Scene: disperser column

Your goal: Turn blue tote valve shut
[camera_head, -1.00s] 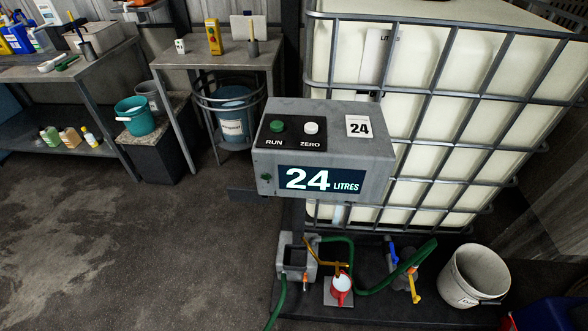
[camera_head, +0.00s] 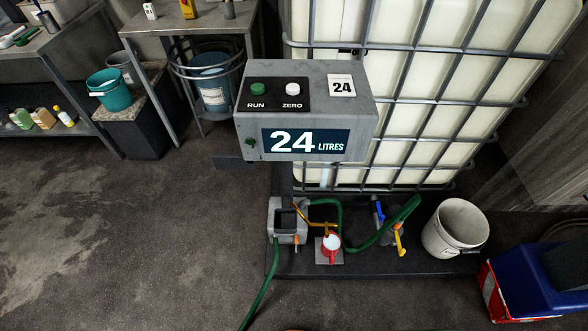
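The caged white tote (camera_head: 425,95) stands at the back right on a dark base. Low in front of it is a valve with a blue handle (camera_head: 378,212). A yellow handle (camera_head: 399,240) sits just to the right of it, and a green hose (camera_head: 352,242) runs to the fittings there. The blue handle is small and its exact setting is hard to tell. Neither of my grippers is in view.
A grey control box (camera_head: 305,108) reads 24 litres and stands in front of the tote. A red and white fitting (camera_head: 330,246) and a grey pump box (camera_head: 287,220) are on the base. A white bucket (camera_head: 455,230) and a blue-red container (camera_head: 535,283) stand right. The left floor is clear.

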